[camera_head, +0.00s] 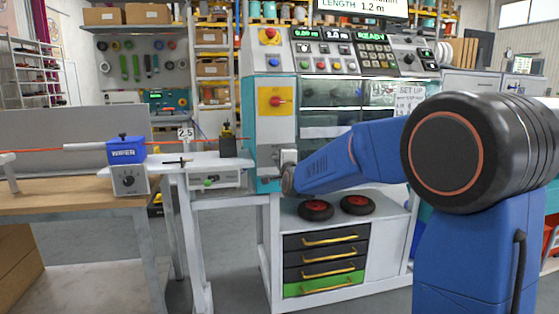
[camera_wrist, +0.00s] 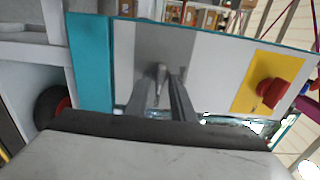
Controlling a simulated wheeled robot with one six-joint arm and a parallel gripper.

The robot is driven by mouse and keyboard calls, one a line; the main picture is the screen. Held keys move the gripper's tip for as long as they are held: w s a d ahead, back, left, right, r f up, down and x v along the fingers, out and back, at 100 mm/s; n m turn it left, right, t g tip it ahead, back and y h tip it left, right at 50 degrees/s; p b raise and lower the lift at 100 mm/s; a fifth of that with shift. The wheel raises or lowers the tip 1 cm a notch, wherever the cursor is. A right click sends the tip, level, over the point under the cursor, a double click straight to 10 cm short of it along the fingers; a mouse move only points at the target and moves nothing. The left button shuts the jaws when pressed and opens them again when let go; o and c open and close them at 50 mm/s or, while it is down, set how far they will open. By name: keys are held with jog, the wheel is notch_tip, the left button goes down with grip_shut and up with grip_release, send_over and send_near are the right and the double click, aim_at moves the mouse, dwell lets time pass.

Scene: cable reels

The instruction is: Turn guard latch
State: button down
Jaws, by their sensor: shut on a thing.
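A small metallic latch piece (camera_wrist: 161,71) stands out from a grey plate (camera_wrist: 165,42) on the machine's side panel in the wrist view. My gripper (camera_wrist: 163,88) reaches up to it, with its two grey fingers shut on this piece. Most of the latch is hidden between the fingers, so its turn angle cannot be told. In the head view my gripper (camera_head: 288,158) is at the lower part of the teal and white machine (camera_head: 251,130), partly hidden by my blue arm.
A red knob on a yellow plate (camera_head: 277,101) is above my gripper; it shows at right in the wrist view (camera_wrist: 268,92). Two dark reels (camera_head: 316,210) lie on the drawer cabinet below. A bench with a blue device (camera_head: 126,150) and red cable stands left.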

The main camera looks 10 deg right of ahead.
jog(key=shift+f, duration=0.1)
jog(key=c, duration=1.8)
grip_release()
jog(key=shift+c, duration=0.2)
jog(key=s, duration=1.7)
jog(key=shift+s, duration=0.25)
jog(key=s+d+f+n+g, duration=0.2)
jog(key=s+f+n+g, duration=0.2)
jog(key=s, duration=0.9)
jog(key=s+d+f+n+g, duration=0.2)
jog(key=s+f+n+g, duration=0.2)
jog(key=s+f+n, duration=0.4)
jog(key=s+d+f+n+g, duration=0.2)
jog(key=s+f+n+g, duration=0.3)
jog(key=s, duration=1.3)
notch_tip(320, 180, down, 2)
jog(key=shift+d+f+n, duration=0.25)
jog(key=shift+d+n, duration=0.1)
jog(key=shift+n, duration=0.25)
